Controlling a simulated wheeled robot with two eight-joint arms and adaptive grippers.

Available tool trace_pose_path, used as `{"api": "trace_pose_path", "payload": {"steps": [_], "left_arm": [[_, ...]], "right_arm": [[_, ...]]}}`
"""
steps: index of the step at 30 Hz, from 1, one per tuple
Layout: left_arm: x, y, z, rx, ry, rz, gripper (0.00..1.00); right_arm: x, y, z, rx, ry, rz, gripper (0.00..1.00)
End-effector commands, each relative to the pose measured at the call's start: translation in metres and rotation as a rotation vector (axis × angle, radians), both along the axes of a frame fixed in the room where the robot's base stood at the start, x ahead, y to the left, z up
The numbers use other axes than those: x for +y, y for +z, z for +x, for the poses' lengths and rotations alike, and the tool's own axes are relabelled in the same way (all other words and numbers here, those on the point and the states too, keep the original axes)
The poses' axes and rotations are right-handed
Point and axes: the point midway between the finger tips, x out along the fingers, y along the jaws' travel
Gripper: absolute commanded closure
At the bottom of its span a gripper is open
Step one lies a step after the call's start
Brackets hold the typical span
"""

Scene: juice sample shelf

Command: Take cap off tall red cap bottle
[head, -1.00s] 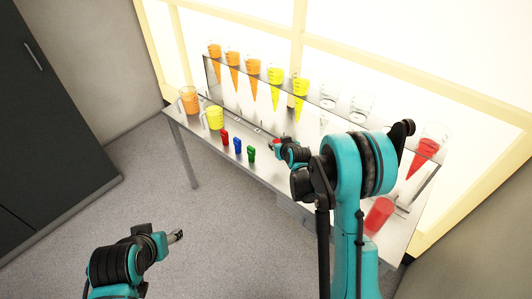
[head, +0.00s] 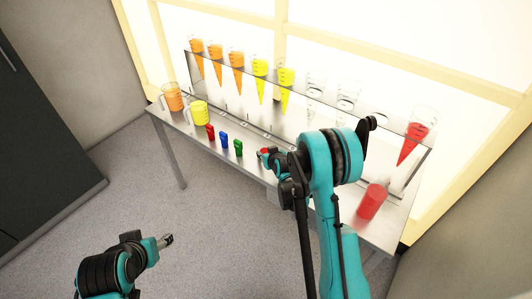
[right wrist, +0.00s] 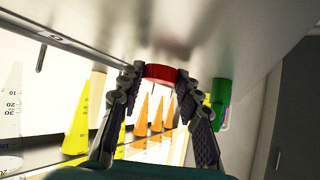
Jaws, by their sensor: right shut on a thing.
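My right gripper (head: 268,154) is shut on a red cap (head: 264,151) near the middle of the table's front edge. In the right wrist view the red cap (right wrist: 162,72) sits between the two fingertips of my right gripper (right wrist: 160,76). I cannot see a bottle under that cap. My left gripper (head: 166,241) is away from the table at the lower left, too small to judge.
An orange jug (head: 173,98) and a yellow jug (head: 200,114) stand left. Small red (head: 210,132), blue (head: 224,141) and green (head: 238,148) pieces line the front edge.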

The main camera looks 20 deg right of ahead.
Motion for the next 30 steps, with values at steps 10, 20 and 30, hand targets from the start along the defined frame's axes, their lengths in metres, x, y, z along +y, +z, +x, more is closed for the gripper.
{"api": "trace_pose_path", "payload": {"steps": [10,20,30], "left_arm": [[0.000,0.000,0.000,0.000,0.000,0.000,0.44],[0.000,0.000,0.000,0.000,0.000,0.000,0.44],[0.000,0.008,0.000,0.000,0.000,0.000,0.44]], "right_arm": [[0.000,-0.009,0.000,0.001,0.000,0.000,0.92],[0.000,-0.010,-0.001,0.003,0.001,0.000,0.45],[-0.001,0.015,-0.013,0.002,0.000,0.000,0.45]]}}
